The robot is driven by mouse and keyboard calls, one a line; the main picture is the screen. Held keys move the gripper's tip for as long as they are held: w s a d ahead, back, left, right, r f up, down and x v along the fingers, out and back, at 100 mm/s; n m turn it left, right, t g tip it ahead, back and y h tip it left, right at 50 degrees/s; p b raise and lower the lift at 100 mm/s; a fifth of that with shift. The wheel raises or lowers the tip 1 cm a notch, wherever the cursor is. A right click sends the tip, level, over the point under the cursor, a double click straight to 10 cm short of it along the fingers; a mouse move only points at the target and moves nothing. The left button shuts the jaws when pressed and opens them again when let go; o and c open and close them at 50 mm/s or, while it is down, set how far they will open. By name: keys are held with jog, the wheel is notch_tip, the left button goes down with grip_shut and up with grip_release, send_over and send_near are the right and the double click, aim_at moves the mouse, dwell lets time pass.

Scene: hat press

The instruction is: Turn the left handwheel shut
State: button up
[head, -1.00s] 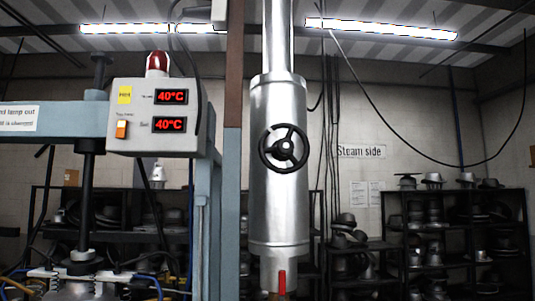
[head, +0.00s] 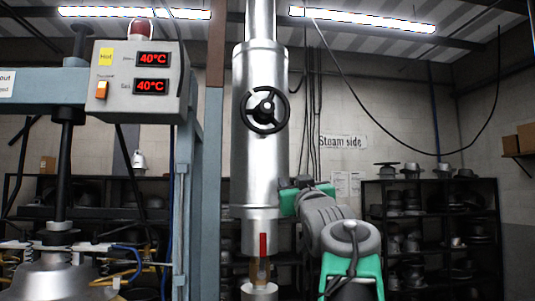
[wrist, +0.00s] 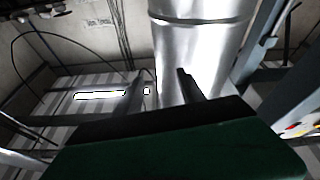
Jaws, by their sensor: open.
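A black handwheel (head: 265,106) with spokes sits on the front of the upright metal cylinder (head: 258,170) in the head view. It is the only handwheel I see. My gripper (wrist: 160,82) shows two dark fingers standing apart in the wrist view, with nothing held between them. In the head view its green body is low and to the right of the handwheel, in front of the cylinder's lower right edge. The fingertips are hard to make out there. The handwheel is not seen in the wrist view, where the cylinder (wrist: 195,45) fills the upper middle.
A red-handled valve (head: 263,245) is on the pipe below the cylinder. A control box (head: 138,105) with two 40°C displays and a blue-grey press frame stand to the left. Shelves of hat blocks (head: 430,215) line the back wall. A "Steam side" sign hangs there.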

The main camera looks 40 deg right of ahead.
aim_at(268, 110)
jog(key=s+a+r+n+t+y, duration=0.35)
jog(key=a+r+t, duration=0.45)
jog(key=r, duration=0.5)
jog(key=shift+n+g+h, duration=0.25)
jog(key=shift+n+g, duration=0.15)
jog(key=shift+n, duration=0.05)
jog(key=p+x, duration=0.1)
jog(key=x, duration=0.1)
jog(key=a+p+x, duration=0.1)
jog(key=p+x, duration=0.3)
jog(key=shift+w+r, duration=0.2)
jog(key=shift+w, duration=0.3)
jog(key=shift+w+d+r, duration=0.1)
jog(key=shift+w+r, duration=0.05)
jog(key=shift+w, duration=0.15)
grip_shut()
